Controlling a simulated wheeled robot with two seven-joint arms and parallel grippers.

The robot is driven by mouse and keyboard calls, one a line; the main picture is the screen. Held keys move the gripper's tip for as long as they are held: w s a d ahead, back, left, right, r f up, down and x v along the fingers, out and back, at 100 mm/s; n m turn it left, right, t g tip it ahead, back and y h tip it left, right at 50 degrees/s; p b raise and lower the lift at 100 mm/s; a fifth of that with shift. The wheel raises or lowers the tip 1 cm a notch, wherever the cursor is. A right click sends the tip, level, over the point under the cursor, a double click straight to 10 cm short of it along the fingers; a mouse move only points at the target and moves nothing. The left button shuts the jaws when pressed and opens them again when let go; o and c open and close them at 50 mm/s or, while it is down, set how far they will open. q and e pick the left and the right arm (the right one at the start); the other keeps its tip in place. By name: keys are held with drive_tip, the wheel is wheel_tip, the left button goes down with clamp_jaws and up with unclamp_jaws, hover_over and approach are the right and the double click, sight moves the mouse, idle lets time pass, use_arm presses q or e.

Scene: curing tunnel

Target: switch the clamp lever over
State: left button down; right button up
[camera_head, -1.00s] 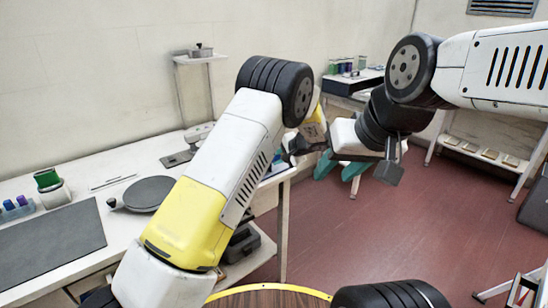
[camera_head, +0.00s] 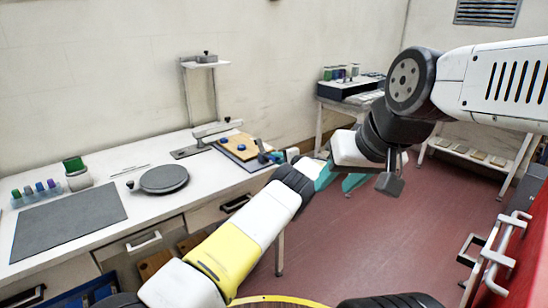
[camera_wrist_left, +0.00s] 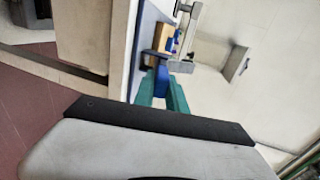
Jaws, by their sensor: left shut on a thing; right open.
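A wooden board fixture (camera_head: 238,145) with blue round parts lies at the right end of the white bench. The clamp lever, with a blue handle (camera_head: 261,148), stands at its front right edge. The exact lever angle is hard to tell. My right gripper (camera_head: 339,179) is open and empty, over the floor right of the bench.
The white bench (camera_head: 130,205) carries a grey mat (camera_head: 68,222), a dark round plate (camera_head: 164,180), several small bottles and a grey stand (camera_head: 217,129) behind the board. A side table (camera_head: 350,92) stands at the back. A red unit (camera_head: 508,255) with handles is at right.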

use_arm(q)
drive_tip(key=shift+s+f+t, duration=0.2)
drive_tip(key=shift+f+t, duration=0.1)
drive_tip(key=shift+f, duration=0.1)
idle(0.3)
drive_tip(key=c, duration=1.4)
unclamp_jaws()
drive_tip(key=shift+o, duration=0.2)
drive_tip(key=shift+r, duration=0.1)
